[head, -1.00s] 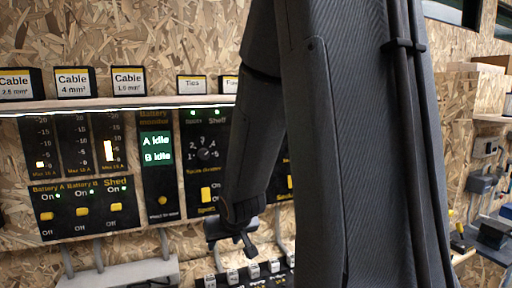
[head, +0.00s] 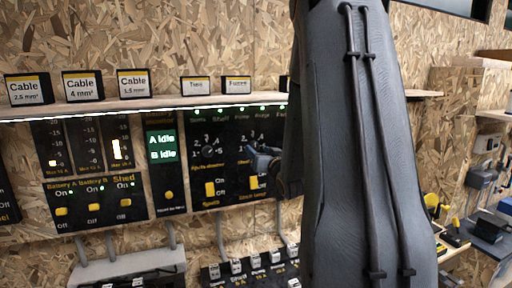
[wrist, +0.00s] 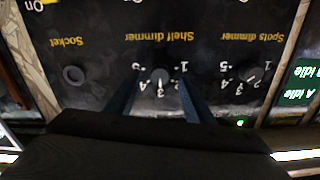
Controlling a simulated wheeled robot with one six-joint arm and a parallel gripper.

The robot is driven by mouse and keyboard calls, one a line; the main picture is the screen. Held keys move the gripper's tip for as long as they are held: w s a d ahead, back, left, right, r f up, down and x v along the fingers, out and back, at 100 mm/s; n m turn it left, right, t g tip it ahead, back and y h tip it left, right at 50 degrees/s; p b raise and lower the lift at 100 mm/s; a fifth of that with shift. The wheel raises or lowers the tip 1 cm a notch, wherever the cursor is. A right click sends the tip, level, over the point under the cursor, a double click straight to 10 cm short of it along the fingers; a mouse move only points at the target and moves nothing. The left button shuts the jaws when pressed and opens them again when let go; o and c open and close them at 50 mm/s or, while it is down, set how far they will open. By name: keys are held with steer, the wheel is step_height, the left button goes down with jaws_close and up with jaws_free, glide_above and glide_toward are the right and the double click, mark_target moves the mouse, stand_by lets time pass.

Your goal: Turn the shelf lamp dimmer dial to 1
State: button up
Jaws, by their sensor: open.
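The shelf dimmer dial (wrist: 161,78) is a dark round knob under the yellow "Shelf dimmer" label, seen upside down in the wrist view. White numbers from 1 to 5 ring it. A pale mark on it seems to point near 3, but it is too small to be sure. My gripper (wrist: 157,86) is open, with one dark finger on each side of the dial. I cannot tell if either finger touches it. In the head view my gripper (head: 264,160) is at the panel and hides most of this dial.
The spots dimmer dial (head: 208,152) is just left of my gripper, with yellow switches (head: 210,188) below. A socket (wrist: 73,75) lies on the other side. The lit shelf (head: 150,105) with label boxes overhangs the panel. A battery monitor (head: 161,150) is further left.

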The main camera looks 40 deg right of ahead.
mark_target(255, 148)
steer(key=shift+p+x, duration=0.45)
steer(key=shift+x, duration=1.3)
steer(key=c, duration=1)
steer(key=shift+c, duration=0.2)
steer(key=shift+n+b, duration=0.3)
